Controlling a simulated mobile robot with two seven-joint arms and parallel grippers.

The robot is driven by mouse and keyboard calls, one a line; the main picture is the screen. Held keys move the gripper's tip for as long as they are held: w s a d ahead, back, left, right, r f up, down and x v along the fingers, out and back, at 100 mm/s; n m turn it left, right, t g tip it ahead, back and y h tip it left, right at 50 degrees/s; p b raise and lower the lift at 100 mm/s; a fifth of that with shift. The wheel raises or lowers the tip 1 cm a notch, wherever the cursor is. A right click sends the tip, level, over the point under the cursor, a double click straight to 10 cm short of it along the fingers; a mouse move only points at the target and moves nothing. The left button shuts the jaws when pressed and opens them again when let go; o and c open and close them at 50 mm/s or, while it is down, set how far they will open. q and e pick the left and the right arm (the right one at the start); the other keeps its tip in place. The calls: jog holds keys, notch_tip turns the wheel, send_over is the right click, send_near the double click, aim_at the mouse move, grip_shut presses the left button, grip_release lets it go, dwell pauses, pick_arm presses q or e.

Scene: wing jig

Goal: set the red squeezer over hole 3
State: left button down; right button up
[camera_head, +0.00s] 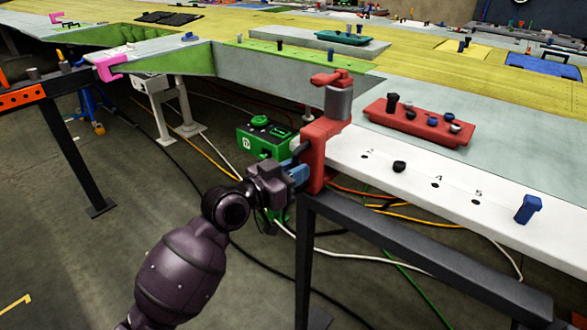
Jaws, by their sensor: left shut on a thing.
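The red squeezer (318,150) is a tall red clamp-like tool with a grey cylinder near its top. My left gripper (298,174) is shut on its lower left side and holds it upright. The squeezer is at the left end of the white strip (500,221), left of hole 2 (365,157). Whether it touches the strip cannot be told. A black fastener (399,166) sits between holes 2 and 4, at the place of hole 3, whose label I cannot see. Hole 4 (435,185) and hole 5 (476,202) look empty. My right gripper is not in view.
A blue peg (528,209) stands towards the strip's right end. A red tray (410,122) with several dark fasteners lies behind the strip. A dark frame beam (400,240) runs below the strip's front edge. A green box (264,140) and cables are on the floor.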

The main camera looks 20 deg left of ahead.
pick_arm(q)
jog(key=s+d+p, duration=0.2)
jog(key=d+p, duration=0.1)
jog(key=d, duration=0.4)
jog(key=s+d+p, duration=0.3)
jog(key=d+p, duration=0.1)
jog(key=d, duration=0.4)
jog(key=shift+s, duration=0.25)
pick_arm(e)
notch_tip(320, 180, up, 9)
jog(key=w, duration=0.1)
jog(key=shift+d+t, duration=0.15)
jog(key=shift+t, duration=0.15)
pick_arm(q)
jog(key=shift+d, duration=0.1)
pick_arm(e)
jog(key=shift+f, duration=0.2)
pick_arm(q)
jog(key=c, duration=1.1)
grip_release()
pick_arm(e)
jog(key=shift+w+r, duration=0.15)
